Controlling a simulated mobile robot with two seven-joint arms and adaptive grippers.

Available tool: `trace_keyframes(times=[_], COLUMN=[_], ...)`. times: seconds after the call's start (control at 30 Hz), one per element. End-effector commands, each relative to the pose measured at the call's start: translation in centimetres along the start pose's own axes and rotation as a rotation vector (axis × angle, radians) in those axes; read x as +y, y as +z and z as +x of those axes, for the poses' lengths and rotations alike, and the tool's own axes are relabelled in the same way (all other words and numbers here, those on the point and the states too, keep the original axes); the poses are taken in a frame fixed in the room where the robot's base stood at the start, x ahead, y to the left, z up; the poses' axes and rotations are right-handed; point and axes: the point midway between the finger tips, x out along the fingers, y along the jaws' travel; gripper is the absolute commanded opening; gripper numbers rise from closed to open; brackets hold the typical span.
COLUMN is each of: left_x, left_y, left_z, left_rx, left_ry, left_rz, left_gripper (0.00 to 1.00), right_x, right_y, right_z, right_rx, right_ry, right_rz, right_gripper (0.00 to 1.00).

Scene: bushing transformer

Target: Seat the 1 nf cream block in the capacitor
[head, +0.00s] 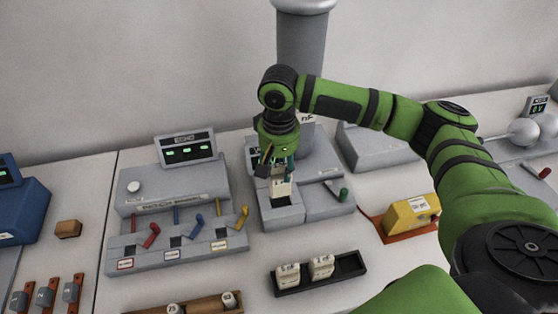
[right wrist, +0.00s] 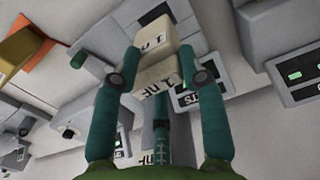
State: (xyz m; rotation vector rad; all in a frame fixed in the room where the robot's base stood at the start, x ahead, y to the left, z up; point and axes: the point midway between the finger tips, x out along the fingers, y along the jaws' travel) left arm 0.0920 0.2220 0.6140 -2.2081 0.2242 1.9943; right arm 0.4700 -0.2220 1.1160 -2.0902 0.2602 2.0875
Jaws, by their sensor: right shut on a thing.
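My right gripper (head: 277,166) is shut on a cream block (head: 281,188) and points down over the grey capacitor unit (head: 281,217). The block is upright, with its lower end at the front box of the unit; I cannot tell how deep it sits in the opening there. In the right wrist view the two teal fingers of the right gripper (right wrist: 158,62) lie on either side of the cream block (right wrist: 158,72), which carries dark lettering that seems to read 1 NF. My left gripper is not in view.
A black tray (head: 345,277) with two cream blocks (head: 321,266) stands in front of the capacitor. A grey console (head: 180,258) with coloured levers is to its left. A green-handled lever (head: 338,192) is on its right side. A yellow block (head: 411,212) lies further right.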

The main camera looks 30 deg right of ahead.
Motion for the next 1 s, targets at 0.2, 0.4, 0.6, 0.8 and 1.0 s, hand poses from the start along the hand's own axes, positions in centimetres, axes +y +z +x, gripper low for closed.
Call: trace_keyframes(times=[0.2, 0.4, 0.6, 0.8, 1.0], left_x=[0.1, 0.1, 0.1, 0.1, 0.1], left_y=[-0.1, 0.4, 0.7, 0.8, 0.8], left_z=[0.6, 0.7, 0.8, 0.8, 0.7], left_rx=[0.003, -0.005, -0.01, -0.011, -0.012], left_ry=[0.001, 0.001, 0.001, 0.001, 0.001], left_rz=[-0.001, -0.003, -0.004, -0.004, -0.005], left_gripper=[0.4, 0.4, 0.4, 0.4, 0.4], right_x=[0.0, 0.0, 0.0, 0.0, 0.0], right_y=[0.0, 0.0, 0.0, 0.0, 0.0], right_z=[2.1, 3.0, 3.2, 3.2, 3.1], right_rx=[-0.001, 0.001, 0.001, 0.001, 0.001], right_ry=[0.0, -0.001, 0.0, 0.0, 0.0], right_rz=[0.0, 0.0, 0.0, 0.0, 0.0], right_gripper=[0.0, 0.0, 0.0, 0.0, 0.0])
